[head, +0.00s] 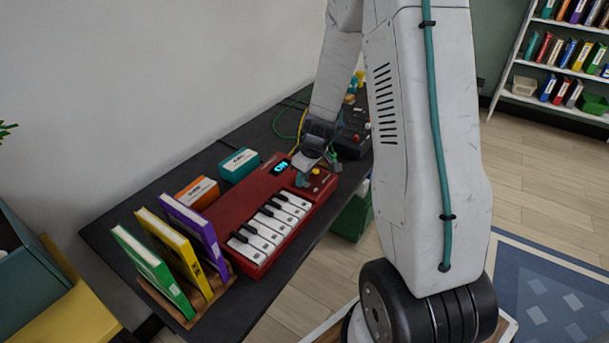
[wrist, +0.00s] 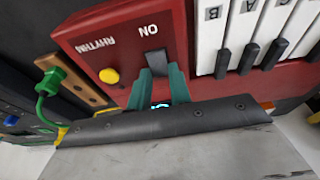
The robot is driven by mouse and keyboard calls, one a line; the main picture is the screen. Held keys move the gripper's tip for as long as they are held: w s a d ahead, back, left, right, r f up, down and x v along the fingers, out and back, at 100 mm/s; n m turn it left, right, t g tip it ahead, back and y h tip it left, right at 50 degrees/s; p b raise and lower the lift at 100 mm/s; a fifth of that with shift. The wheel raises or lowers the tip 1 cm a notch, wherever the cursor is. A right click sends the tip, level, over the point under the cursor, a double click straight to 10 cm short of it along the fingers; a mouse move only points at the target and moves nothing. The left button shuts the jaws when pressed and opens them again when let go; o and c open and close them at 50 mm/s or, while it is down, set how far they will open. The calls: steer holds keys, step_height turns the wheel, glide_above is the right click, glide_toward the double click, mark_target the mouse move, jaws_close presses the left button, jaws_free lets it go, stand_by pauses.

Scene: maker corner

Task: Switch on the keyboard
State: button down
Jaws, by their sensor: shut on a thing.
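The red keyboard (head: 228,203) lies on the dark table, with white and black keys along its front. Its small display (head: 281,167) is lit and reads ON. My gripper (head: 303,181) is at the keyboard's right end. In the wrist view, my gripper's teal fingers (wrist: 162,74) are closed around a dark switch (wrist: 154,59) beside the printed word ON. The fingers hide the switch's lower part. A yellow knob (wrist: 109,76) sits beside it, near the word RHYTHM.
Green, yellow and purple books (head: 182,253) stand in a rack left of the keyboard. An orange box (head: 196,193) and a teal box (head: 239,165) stand behind it. Dark gear with cables (head: 352,137) lies beyond its right end. A bookshelf (head: 560,62) stands far right.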

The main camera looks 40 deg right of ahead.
steer(key=c, duration=1.3)
jaws_free()
steer(key=v, duration=0.8)
steer(key=shift+f, duration=0.1)
